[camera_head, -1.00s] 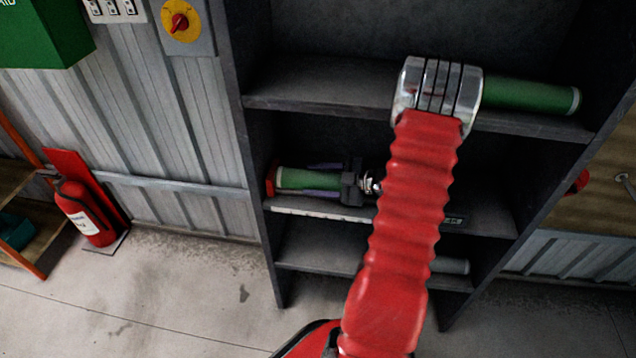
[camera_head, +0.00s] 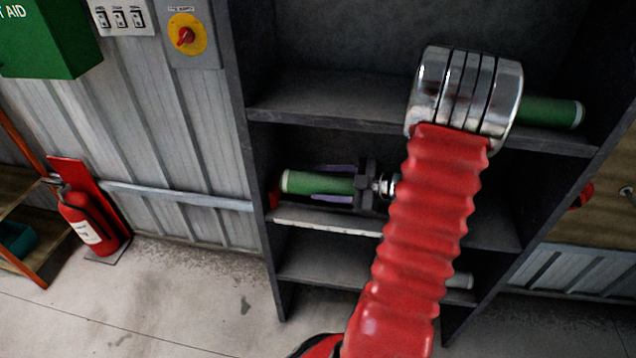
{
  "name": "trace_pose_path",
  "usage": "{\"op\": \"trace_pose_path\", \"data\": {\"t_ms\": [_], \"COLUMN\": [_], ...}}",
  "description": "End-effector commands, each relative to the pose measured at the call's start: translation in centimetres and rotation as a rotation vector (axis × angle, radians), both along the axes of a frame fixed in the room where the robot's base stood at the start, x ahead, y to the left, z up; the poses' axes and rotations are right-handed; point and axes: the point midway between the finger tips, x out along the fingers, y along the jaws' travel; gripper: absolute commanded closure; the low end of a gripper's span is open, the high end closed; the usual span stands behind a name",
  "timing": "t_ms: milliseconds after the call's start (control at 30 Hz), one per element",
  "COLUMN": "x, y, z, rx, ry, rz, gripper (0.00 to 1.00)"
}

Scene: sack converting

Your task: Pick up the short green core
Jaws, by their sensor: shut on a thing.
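A green core (camera_head: 298,182) with a pale end lies sideways in front of the middle shelf, between the fingers of my gripper (camera_head: 325,184). My gripper points left, its two purple-grey fingers closed along the top and bottom of the core. The core's right end is hidden in the gripper. Another green core (camera_head: 555,112) lies on the upper shelf at the right; my arm's metal joint hides its left part, so I cannot compare full lengths.
The dark rack's middle shelf (camera_head: 340,226) has a pale front strip. A red thing (camera_head: 274,197) stands by its left upright. A pale grey tube (camera_head: 461,280) lies lower down, partly hidden. A fire extinguisher (camera_head: 88,222) stands at left.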

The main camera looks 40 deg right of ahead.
Motion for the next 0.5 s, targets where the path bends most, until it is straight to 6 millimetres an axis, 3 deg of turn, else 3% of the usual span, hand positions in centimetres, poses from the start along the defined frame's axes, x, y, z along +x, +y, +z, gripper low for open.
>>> {"op": "trace_pose_path", "data": {"t_ms": [500], "x": [-11.1], "y": [3.6], "z": [0.1], "rx": [0.000], "ry": [-0.002], "rz": [-0.004], "gripper": [0.89]}}
